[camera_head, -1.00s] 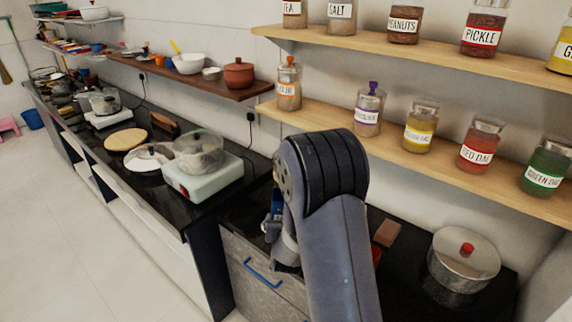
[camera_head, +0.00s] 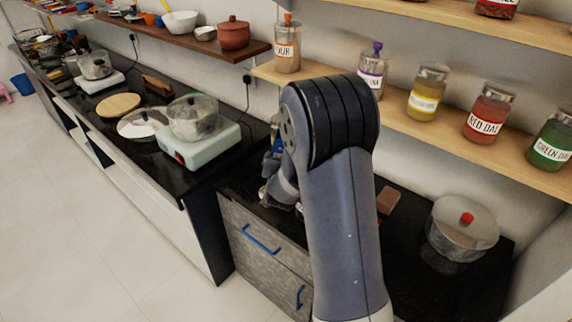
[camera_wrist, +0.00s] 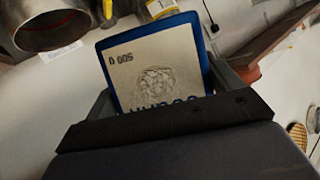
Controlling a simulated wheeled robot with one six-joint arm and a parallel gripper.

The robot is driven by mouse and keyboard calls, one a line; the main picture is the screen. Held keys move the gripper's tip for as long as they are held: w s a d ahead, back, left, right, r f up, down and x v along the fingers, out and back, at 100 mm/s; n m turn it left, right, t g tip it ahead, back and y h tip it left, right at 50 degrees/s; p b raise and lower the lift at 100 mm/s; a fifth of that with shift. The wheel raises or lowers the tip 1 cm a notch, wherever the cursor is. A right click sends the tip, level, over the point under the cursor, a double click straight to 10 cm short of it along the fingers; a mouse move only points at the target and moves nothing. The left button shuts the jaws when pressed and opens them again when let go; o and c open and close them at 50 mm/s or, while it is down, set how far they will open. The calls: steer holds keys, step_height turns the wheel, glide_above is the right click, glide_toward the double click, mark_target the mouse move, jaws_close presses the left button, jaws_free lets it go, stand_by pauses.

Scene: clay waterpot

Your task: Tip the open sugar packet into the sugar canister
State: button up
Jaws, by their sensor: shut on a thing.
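My gripper (camera_wrist: 165,90) is shut on a packet (camera_wrist: 150,60) with a blue border and a pale printed face. The print reads upside down in the wrist view, with "500 g" at the upper edge. The packet's open mouth and contents do not show. In the head view my gripper (camera_head: 280,185) is mostly hidden behind my arm, above the dark counter, with a sliver of the blue packet (camera_head: 277,143) beside it. A round metal-rimmed vessel (camera_wrist: 45,22) shows at the upper left of the wrist view; I cannot tell if it is the sugar canister.
Labelled jars, including one with an orange knob (camera_head: 287,45) and a yellow one (camera_head: 428,95), stand on the wooden shelf (camera_head: 480,145). A lidded steel pot (camera_head: 462,232) and a brown block (camera_head: 388,200) are on the counter.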

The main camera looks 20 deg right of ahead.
steer(key=shift+w+a+f+m+t+y+b, duration=0.15)
steer(key=shift+a+f+m+t+y+b, duration=0.4)
steer(key=shift+b, duration=1.75)
steer(key=shift+w+a+f+m+t+y+b, duration=0.2)
steer(key=shift+f+m+b, duration=0.7)
steer(key=shift+b, duration=1.45)
steer(key=shift+w+a+f+m+t+y+b, duration=0.1)
steer(key=shift+a+f+m+t+y+b, duration=0.35)
steer(key=shift+b, duration=1.85)
steer(key=shift+d+f+m, duration=0.2)
steer(key=shift+f+m, duration=0.15)
steer(key=shift+m, duration=0.05)
steer(key=f+m+b, duration=0.1)
steer(key=b, duration=0.1)
steer(key=a+m+t+b, duration=0.1)
steer(key=b, duration=0.1)
steer(key=f+m+y+b, duration=0.1)
steer(key=b, duration=0.1)
steer(key=shift+w+a+f+m, duration=0.15)
steer(key=shift+w+f+m, duration=0.15)
steer(key=shift+s+d+r+m+t+b, duration=0.15)
steer(key=shift+r+m+t+b, duration=0.35)
steer(key=shift+b, duration=1.05)
steer(key=shift+s+d+r+m+t+b, duration=0.15)
steer(key=shift+r+m+b, duration=0.6)
steer(key=shift+b, duration=0.8)
